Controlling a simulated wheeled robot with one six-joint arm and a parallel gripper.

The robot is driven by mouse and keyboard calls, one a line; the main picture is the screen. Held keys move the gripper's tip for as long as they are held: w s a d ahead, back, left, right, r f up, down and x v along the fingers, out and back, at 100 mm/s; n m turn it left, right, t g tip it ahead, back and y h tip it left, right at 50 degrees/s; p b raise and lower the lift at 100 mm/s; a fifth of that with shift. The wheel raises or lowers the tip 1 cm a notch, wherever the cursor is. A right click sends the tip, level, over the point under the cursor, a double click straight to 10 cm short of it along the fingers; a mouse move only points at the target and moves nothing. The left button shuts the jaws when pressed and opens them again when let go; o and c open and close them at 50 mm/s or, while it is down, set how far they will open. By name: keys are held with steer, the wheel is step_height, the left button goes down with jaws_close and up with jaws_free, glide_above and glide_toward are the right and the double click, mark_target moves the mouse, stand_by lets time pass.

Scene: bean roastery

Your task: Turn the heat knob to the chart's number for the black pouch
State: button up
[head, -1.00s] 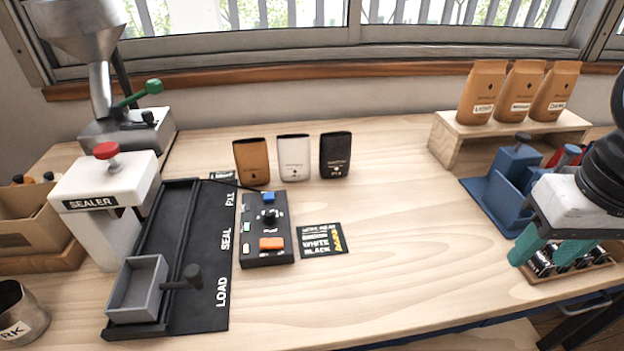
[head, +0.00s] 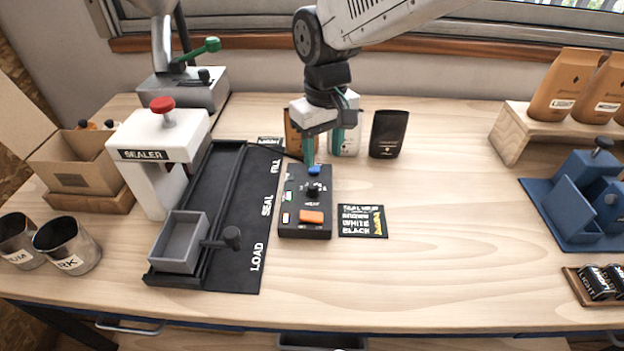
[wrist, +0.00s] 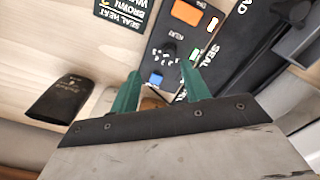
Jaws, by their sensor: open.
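The heat knob (head: 313,190) is a black knob on a dark control box (head: 304,232), with a blue button behind it and an orange button in front; the knob also shows in the wrist view (wrist: 169,49). The chart (head: 362,221) is a dark card lying right of the box, listing brown, white and black; its numbers are too small to read. The black pouch (head: 388,134) stands upright behind the box. My gripper (head: 322,158) is open and empty, above the back end of the box near the blue button, apart from the knob. It partly hides the brown and white pouches.
The white sealer (head: 160,150) and a black track (head: 225,215) with a grey tray (head: 180,243) lie left of the box. A blue stand (head: 575,205) and a wooden shelf (head: 515,135) are at the right. The table right of the chart is clear.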

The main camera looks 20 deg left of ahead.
mark_target(313, 185)
steer(key=shift+s+a+f, duration=0.15)
steer(key=shift+a+f, duration=0.35)
steer(key=shift+a, duration=0.3)
steer(key=shift+a+f, duration=0.2)
steer(key=shift+f, duration=0.15)
step_height(313, 185, down, 7)
steer(key=shift+f, duration=0.15)
steer(key=c, duration=1)
